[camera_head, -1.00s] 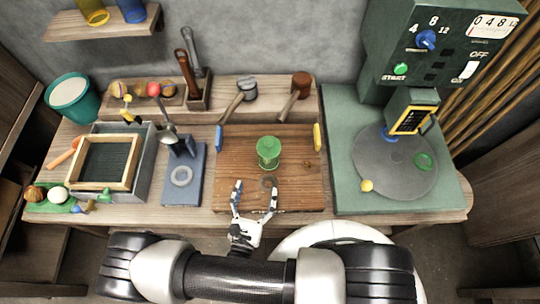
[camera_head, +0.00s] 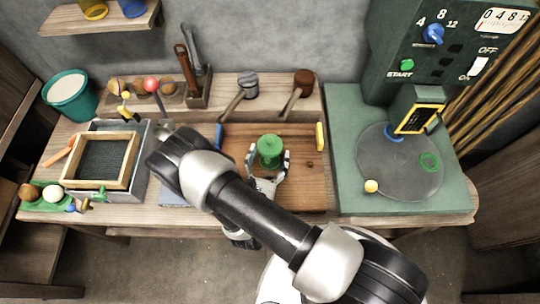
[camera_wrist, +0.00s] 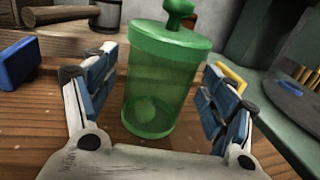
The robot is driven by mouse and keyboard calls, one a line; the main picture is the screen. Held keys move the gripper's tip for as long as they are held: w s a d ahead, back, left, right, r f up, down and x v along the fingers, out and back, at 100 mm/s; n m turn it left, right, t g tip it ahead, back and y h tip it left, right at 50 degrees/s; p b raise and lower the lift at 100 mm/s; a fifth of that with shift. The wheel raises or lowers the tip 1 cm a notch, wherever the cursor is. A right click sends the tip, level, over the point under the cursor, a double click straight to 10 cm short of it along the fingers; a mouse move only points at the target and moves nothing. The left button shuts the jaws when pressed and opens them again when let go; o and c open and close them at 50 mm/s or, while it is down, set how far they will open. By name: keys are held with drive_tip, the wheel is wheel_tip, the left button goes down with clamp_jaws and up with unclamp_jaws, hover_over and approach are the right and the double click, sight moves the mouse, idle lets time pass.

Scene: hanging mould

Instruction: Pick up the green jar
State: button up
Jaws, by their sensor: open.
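The green jar (camera_head: 270,152) stands upright on the brown wooden board (camera_head: 308,180) in the middle of the bench. It is see-through, with a knobbed lid, and a small pale lump shows inside it. In the wrist view the jar (camera_wrist: 160,85) stands between the two blue-padded fingers of my gripper (camera_wrist: 158,105). My gripper (camera_head: 268,168) is open, with its fingers on either side of the jar. A gap shows between each finger and the jar in the wrist view.
A blue block (camera_wrist: 15,66) is at the board's left edge and a yellow one (camera_head: 320,136) at its right. Two mallets (camera_head: 302,84) lie behind. A green machine with a round disc (camera_head: 400,175) stands right, a framed screen (camera_head: 100,160) left.

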drive_tip(key=shift+w+d, duration=0.1)
drive_tip(key=shift+w, duration=0.5)
drive_tip(key=shift+c, duration=0.3)
drive_tip(key=c, duration=1.4)
